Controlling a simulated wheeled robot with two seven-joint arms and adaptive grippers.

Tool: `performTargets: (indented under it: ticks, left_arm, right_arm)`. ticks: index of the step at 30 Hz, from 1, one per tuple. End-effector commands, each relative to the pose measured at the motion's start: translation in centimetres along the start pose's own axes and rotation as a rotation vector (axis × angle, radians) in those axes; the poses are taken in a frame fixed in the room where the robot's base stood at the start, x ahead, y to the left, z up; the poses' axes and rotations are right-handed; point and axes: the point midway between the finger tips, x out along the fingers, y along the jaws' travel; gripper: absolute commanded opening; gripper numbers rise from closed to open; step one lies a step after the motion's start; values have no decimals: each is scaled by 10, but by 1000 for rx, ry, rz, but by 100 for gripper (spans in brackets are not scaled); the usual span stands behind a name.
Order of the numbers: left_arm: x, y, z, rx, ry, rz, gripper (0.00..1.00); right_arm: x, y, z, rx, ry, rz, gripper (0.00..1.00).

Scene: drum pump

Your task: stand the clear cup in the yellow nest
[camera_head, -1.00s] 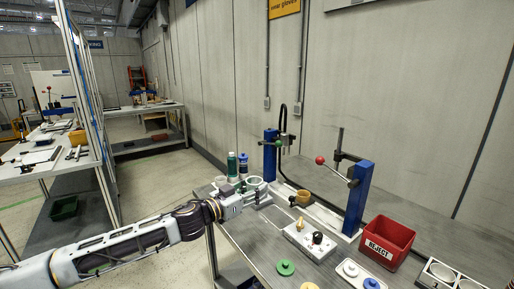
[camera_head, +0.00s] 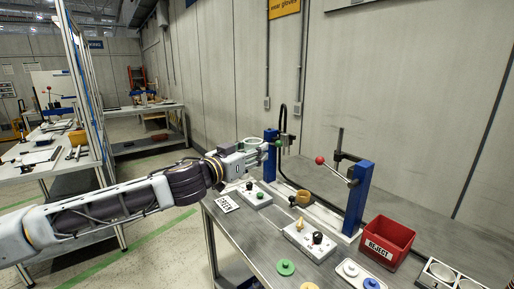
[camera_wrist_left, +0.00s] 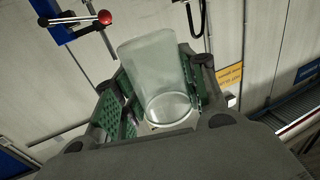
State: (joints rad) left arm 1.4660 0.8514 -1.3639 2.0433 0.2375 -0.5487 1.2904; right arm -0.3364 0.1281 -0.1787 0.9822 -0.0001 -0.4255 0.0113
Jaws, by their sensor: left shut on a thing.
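The clear cup (camera_wrist_left: 158,75) is between the green-padded fingers of my left gripper (camera_wrist_left: 160,95) in the left wrist view. My left gripper (camera_head: 258,147) is shut on it. In the head view the cup (camera_head: 251,142) is held well above the bench, near the left blue post. The yellow nest (camera_head: 304,195) sits low between the two blue posts, to the right of and below the cup. It is apart from the cup, and its inside is too small to make out. My right gripper is not in view.
The left blue post (camera_head: 271,157) and the right blue post (camera_head: 357,197), with a red-knobbed lever (camera_head: 320,160), flank the nest. Control boxes (camera_head: 308,238) stand in front. A red REJECT bin (camera_head: 387,242) is at right.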

Motion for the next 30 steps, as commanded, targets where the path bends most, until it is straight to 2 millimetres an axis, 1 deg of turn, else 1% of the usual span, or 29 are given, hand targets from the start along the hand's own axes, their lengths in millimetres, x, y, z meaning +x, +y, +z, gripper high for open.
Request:
performTargets:
  ticks: [3,6,11,19,30]
  left_arm:
    - [-8,-2,-14,-1,2,-42,32]
    - [-15,-7,-23,-2,1,-88,32]
    - [-26,-19,-27,-3,-1,-160,32]
    - [-40,-37,-24,-2,-2,-241,32]
    - [-56,-62,-5,-2,-2,-330,32]
  right_arm:
    - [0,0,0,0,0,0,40]
    - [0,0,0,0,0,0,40]
    - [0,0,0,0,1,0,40]
    - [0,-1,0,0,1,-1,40]
    - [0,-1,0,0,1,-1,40]
